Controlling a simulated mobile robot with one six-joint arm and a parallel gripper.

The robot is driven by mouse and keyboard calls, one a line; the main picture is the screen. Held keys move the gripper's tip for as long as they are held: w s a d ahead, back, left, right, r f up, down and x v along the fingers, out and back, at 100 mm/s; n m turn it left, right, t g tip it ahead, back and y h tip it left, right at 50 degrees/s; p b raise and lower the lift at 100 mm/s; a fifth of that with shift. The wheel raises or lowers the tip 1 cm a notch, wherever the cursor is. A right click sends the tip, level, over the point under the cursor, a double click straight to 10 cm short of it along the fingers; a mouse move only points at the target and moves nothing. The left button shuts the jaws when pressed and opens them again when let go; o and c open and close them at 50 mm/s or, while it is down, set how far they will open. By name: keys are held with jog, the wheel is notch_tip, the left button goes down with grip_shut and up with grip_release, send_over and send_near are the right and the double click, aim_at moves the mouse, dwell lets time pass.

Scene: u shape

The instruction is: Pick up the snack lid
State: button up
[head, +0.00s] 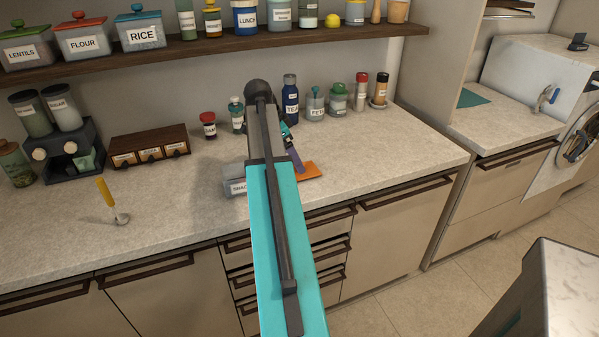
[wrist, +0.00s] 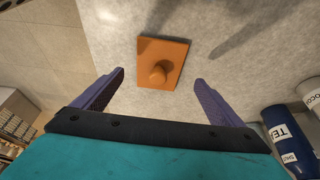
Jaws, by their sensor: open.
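The snack lid is an orange square plate with a round knob (wrist: 162,70). It lies flat on the counter, knob towards the wrist camera. In the head view the lid (head: 309,171) shows partly behind my gripper (head: 297,162). In the wrist view my gripper (wrist: 159,78) is open, with one purple finger on each side of the lid's knob and nothing held. The fingertips look apart from the lid. A grey container labelled SNAC (head: 237,187) stands just left of my arm, partly hidden by it.
Bottles and jars stand behind the lid, among them a blue TEA jar (head: 291,98) and a red-capped jar (head: 208,126). The TEA jar also shows in the wrist view (wrist: 283,130). A wooden drawer box (head: 150,146) is at left. The counter right of the lid is clear.

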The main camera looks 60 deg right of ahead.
aim_at(311, 170)
jog(key=shift+f, duration=0.15)
jog(key=shift+p+x, duration=0.5)
jog(key=shift+x, duration=0.5)
jog(key=shift+p+x, duration=0.3)
jog(key=shift+x, duration=1.2)
jog(key=shift+s, duration=0.1)
jog(key=c, duration=1.1)
